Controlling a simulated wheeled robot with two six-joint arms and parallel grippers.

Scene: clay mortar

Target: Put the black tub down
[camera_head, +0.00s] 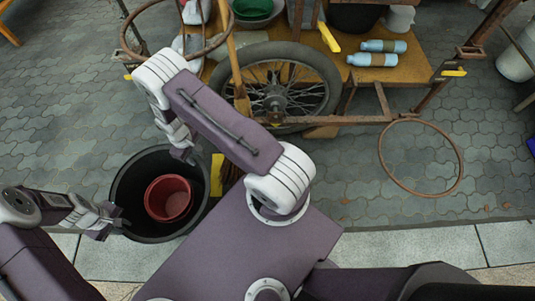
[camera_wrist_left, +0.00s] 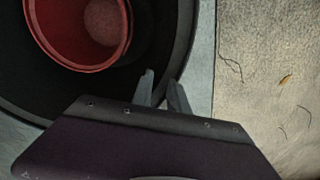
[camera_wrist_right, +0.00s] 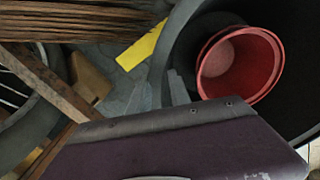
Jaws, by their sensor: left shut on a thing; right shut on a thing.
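The black tub (camera_head: 131,192) is at the lower left in the head view, upright, with a red bucket (camera_head: 169,198) inside it. My left gripper (camera_head: 120,222) is shut on the tub's left rim, and my right gripper (camera_head: 190,158) is shut on its upper right rim. In the left wrist view the left fingers (camera_wrist_left: 162,92) are at the tub's wall (camera_wrist_left: 182,50). In the right wrist view the right fingers (camera_wrist_right: 178,88) are at the rim beside the red bucket (camera_wrist_right: 240,65). I cannot tell whether the tub's base touches the ground.
A wooden cart with a spoked wheel (camera_head: 278,95) stands behind, bearing two blue bottles (camera_head: 372,60). A rusty hoop (camera_head: 383,165) is at the right. A broom (camera_head: 231,175) and a yellow piece (camera_head: 216,174) are close to the tub's right. Paving at left (camera_head: 60,130) is clear.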

